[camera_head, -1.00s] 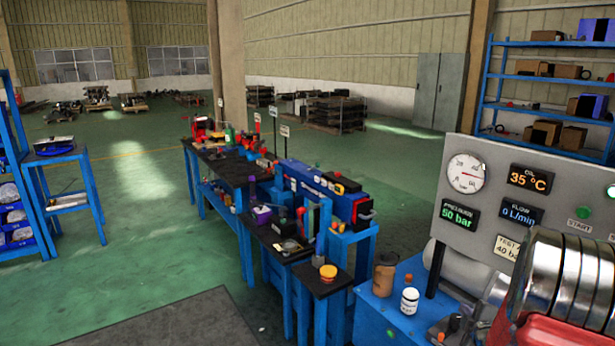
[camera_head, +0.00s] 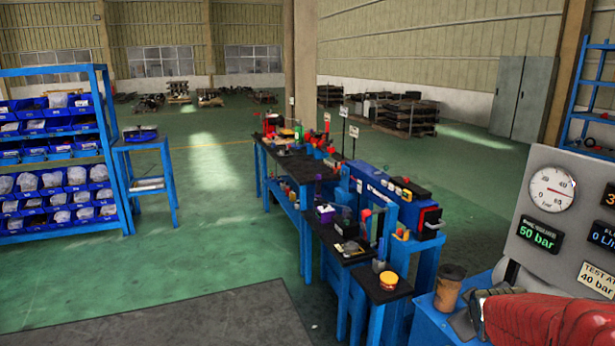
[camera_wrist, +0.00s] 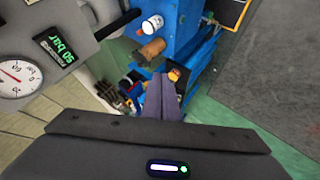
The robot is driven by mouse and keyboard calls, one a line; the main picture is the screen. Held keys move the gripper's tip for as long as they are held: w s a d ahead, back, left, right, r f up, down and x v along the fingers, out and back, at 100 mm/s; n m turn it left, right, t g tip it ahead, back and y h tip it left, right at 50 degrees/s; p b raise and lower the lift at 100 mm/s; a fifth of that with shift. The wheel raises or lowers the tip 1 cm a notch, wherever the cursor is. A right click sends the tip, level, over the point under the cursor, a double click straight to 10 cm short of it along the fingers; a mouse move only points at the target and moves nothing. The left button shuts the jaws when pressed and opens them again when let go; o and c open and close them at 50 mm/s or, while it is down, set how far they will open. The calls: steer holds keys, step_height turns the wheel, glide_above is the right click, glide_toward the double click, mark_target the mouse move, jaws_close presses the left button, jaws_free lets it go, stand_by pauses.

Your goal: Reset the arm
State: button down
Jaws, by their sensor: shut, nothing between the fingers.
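My gripper (camera_wrist: 163,98) shows in the wrist view, its two grey fingers together and nothing between them. The fingers point past a blue bench, with no object in contact that I can see. In the head view a red link of my arm (camera_head: 550,318) fills the lower right corner, in front of the test panel. I cannot make out the fingertips clearly there.
A gauge panel (camera_head: 551,189) stands close at right. Near my arm are a brown cup (camera_head: 449,287), a yellow-topped pot (camera_head: 388,280) and, in the wrist view, a white jar (camera_wrist: 152,25). Workbenches run through the middle; a bin rack (camera_head: 52,150) stands left. Green floor (camera_head: 225,230) is open between.

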steer(key=s+a+r+m+g+y, duration=0.1)
steer(key=s+a+r+m+y, duration=0.1)
steer(key=s+a, duration=0.8)
steer(key=s+a+r+m+g+y, duration=0.1)
steer(key=s+a+g+y, duration=0.1)
steer(key=s+a, duration=0.7)
steer(key=a, duration=0.5)
steer(key=shift+s+r+m+y, duration=0.3)
steer(key=shift+s+r+m, duration=0.05)
steer(key=shift+m, duration=0.05)
